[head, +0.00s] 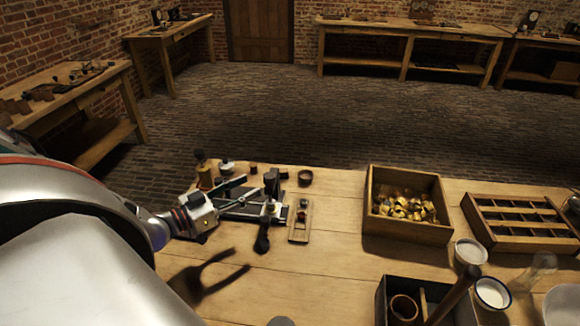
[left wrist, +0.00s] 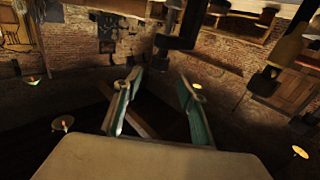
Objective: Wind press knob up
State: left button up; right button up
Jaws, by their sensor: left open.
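A small black press (head: 272,184) stands on the workbench in the head view, with a dark base under my gripper. A dark handle with a rounded end (head: 262,241) reaches toward the front; I cannot tell for sure which part is the knob. My left gripper (head: 252,187) is open, its two fingers pointing right toward the press's upright. In the left wrist view the open fingers (left wrist: 159,76) have nothing clearly between them. A dark upright part (left wrist: 187,25), probably of the press, shows just beyond them. My right gripper is not in view.
A small wooden block fixture (head: 300,221) lies right of the press. A wooden box of brass pieces (head: 408,236), a divided tray (head: 478,217) and white jars (head: 470,252) stand farther right. Small bottles (head: 205,176) stand behind the gripper.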

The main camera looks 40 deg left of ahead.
aim_at(264, 179)
pick_arm(q)
jog(key=shift+p+x, duration=0.55)
jog(key=shift+x, duration=3.65)
jog(key=c, duration=1.1)
